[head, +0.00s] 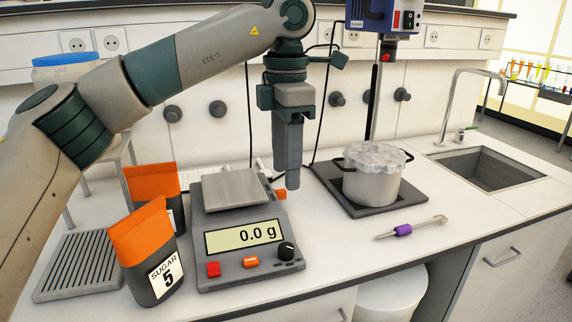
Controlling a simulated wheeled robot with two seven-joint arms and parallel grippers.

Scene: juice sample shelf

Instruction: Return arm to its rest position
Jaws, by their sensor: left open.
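My left arm comes in from the left and arches over the bench. My right gripper is not in view.
A dark grey and orange sugar pouch (147,250) marked 5 stands left of the scale, another pouch (153,182) behind it. A foil-covered pot (372,178) stands on a dark plate under a stirrer motor (383,18). A purple-gripped tool (404,229) lies on the bench.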

